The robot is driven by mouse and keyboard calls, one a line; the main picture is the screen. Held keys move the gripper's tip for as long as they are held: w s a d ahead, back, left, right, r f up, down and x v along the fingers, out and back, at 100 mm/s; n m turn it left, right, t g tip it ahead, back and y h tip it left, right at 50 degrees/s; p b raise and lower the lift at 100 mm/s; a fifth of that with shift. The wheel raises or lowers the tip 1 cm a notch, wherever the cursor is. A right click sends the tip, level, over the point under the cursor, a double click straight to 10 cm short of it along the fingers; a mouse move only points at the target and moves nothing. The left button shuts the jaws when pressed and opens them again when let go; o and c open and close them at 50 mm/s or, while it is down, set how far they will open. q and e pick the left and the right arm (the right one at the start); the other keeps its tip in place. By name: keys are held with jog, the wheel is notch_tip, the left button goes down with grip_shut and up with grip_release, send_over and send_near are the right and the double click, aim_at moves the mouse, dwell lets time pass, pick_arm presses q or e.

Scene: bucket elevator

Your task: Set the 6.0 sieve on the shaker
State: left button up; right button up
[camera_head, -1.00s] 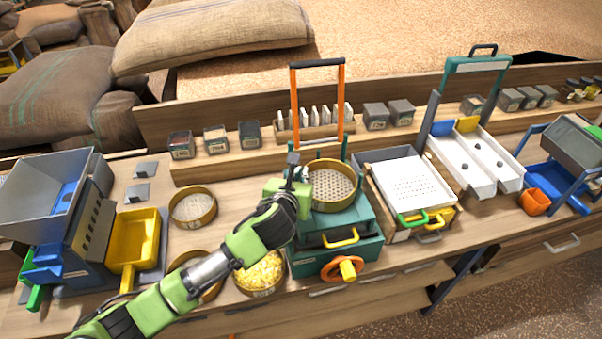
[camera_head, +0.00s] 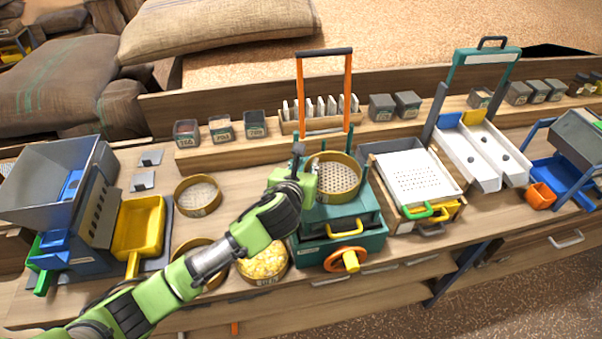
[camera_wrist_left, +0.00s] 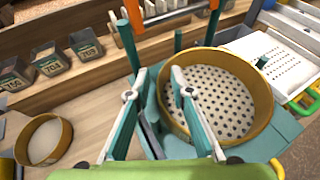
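A round sieve with a tan rim and a coarse perforated plate (camera_head: 336,176) sits on top of the teal shaker (camera_head: 345,220), among its upright posts. It also shows in the wrist view (camera_wrist_left: 222,100). No size mark is readable on it. My left gripper (camera_head: 300,158) is at the sieve's left side. In the wrist view its two fingers (camera_wrist_left: 158,76) stand apart, one over the inside of the sieve and one outside the rim; neither visibly clamps it. My right gripper is not in view.
Left of the shaker are a fine sieve (camera_head: 198,195), a partly hidden sieve (camera_head: 190,248) and one of yellow grain (camera_head: 263,266). An orange-handled rack (camera_head: 350,85) stands behind. A white perforated tray (camera_head: 415,178) is close on the right.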

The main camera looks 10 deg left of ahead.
pick_arm(q)
jog(key=b+v, duration=0.1)
jog(key=v, duration=1.1)
